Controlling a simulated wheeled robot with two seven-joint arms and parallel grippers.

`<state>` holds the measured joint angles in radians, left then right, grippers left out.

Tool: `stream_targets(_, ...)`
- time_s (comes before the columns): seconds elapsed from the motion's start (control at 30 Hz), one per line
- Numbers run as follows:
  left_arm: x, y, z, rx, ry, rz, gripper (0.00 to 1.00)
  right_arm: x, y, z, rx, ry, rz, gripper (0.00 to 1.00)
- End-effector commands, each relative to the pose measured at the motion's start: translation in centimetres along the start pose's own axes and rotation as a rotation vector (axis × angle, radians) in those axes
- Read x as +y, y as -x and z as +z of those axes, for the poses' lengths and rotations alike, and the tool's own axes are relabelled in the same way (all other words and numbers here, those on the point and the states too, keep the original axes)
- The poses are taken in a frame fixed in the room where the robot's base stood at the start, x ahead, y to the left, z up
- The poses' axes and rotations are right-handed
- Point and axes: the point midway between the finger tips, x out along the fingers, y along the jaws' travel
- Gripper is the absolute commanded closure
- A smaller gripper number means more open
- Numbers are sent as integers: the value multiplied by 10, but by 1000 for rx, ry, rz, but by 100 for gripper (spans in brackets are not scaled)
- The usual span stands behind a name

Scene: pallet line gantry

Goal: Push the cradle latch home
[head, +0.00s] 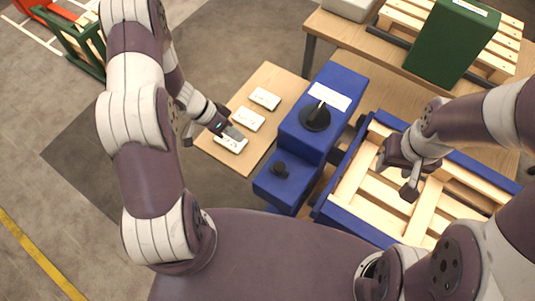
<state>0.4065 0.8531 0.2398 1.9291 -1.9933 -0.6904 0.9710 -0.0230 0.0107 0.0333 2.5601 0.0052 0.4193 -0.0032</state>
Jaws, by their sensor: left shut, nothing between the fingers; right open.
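A blue cradle (366,230) holds a light wooden pallet (425,210) at the right. I cannot make out its latch for certain; dark fittings show at its left side beside the blue console (330,82). My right gripper (397,181) is open and empty over the pallet, and its arm covers part of the cradle. My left gripper (236,137) is shut with nothing in it. Its tip is over the nearest white switch plate (232,146) on a wooden board; I cannot tell whether it touches.
Two more white plates (249,120) lie farther along the wooden board (275,75). Behind the cradle, a table holds a green box (452,42) on another pallet.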

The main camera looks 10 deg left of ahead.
Motion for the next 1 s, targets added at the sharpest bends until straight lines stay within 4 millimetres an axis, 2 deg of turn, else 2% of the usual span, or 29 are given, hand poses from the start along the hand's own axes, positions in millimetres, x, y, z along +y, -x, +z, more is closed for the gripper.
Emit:
stream_targets(0.27, 0, -5, 0, -2, -2, -1, 100, 0, 0, 0, 0, 0, 0, 51)
stream_targets(0.37, 0, -18, 0, -3, -2, 0, 100, 0, 0, 0, 0, 0, 0, 51)
stream_targets(0.77, 1, -101, 0, -4, -2, -1, 100, 0, 8, -1, 0, 0, 0, 51)
stream_targets(0.9, 23, -109, -1, -4, -2, -1, 100, 0, 20, -2, 0, 0, 0, 51)
stream_targets(1.0, 31, -114, -1, -2, -3, -2, 100, 0, 23, -3, 0, 0, 0, 51)
